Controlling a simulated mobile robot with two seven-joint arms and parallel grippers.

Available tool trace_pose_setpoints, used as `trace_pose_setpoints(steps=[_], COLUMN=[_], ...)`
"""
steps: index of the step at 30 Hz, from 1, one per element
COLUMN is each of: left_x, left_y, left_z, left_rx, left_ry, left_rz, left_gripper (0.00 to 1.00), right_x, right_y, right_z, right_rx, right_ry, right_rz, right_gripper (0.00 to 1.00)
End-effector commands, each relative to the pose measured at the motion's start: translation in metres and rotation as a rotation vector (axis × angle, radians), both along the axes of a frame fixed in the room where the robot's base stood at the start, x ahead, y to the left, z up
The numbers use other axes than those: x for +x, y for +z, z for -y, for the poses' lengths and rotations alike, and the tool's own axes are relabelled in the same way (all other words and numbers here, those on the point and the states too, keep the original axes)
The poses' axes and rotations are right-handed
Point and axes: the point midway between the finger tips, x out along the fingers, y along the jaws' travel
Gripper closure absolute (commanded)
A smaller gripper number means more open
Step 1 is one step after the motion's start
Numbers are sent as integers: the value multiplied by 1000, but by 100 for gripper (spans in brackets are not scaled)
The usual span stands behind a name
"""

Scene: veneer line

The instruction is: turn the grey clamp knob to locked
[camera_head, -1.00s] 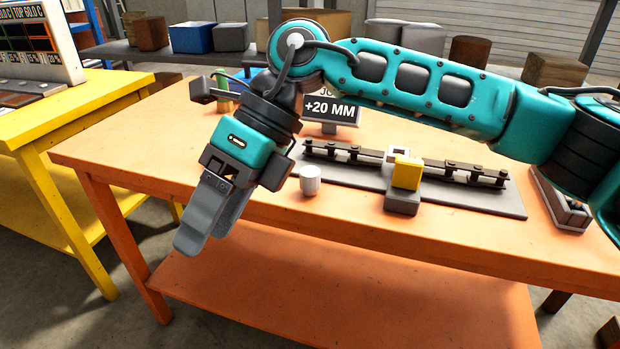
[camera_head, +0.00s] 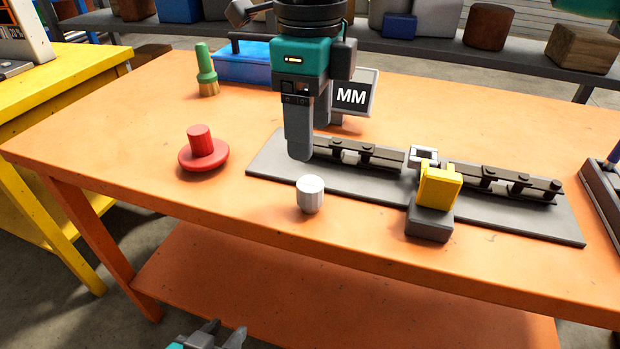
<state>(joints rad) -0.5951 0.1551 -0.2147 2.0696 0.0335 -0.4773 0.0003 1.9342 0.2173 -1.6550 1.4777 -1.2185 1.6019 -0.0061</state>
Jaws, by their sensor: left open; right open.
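The grey clamp knob (camera_head: 310,194) is a small, light grey, ribbed upright cylinder on the orange table, just in front of the grey plate (camera_head: 262,165). No lock mark on it can be made out. My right gripper (camera_head: 312,135) points down behind the knob, over the left end of the plate. Its fingers are apart with nothing seen between them, and it does not touch the knob. My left gripper (camera_head: 224,332) is low at the bottom edge, in front of the tabletop, open and mostly cut off by the frame.
A red mushroom-shaped piece (camera_head: 203,150) stands left of the knob. A yellow block (camera_head: 438,188) on a dark grey base stands to its right, before a dark rail (camera_head: 490,172). A green brush (camera_head: 206,70), blue box (camera_head: 243,63) and sign (camera_head: 352,96) stand behind.

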Motion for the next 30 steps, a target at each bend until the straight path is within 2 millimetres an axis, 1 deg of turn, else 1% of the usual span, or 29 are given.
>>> trace_pose_setpoints(steps=[1,6,9,13,18,27,28,30], left_x=[-1,-2,-2,-1,0,4,4,4], left_y=[-5,-12,-15,-17,-18,-15,-15,-15], left_z=[0,1,1,2,2,2,2,2], left_rx=[0,-2,-4,-8,-8,-7,-7,-7], left_ry=[0,1,2,5,6,5,5,4], left_rz=[-3,-6,-5,-5,-3,7,7,7], left_gripper=[57,57,57,57,57,57,57,57], right_x=[0,0,0,0,0,0,0,0], right_y=[-13,-50,-69,-87,-100,-102,-102,-102], right_z=[1,0,0,0,0,0,0,0], right_rx=[-1,-1,-1,0,1,1,1,1], right_ry=[-1,-1,0,-1,-1,-1,-1,-1], right_rz=[-3,-3,-3,-1,-1,-1,-1,-1], right_gripper=[33,33,33,33,33,33,34,41])
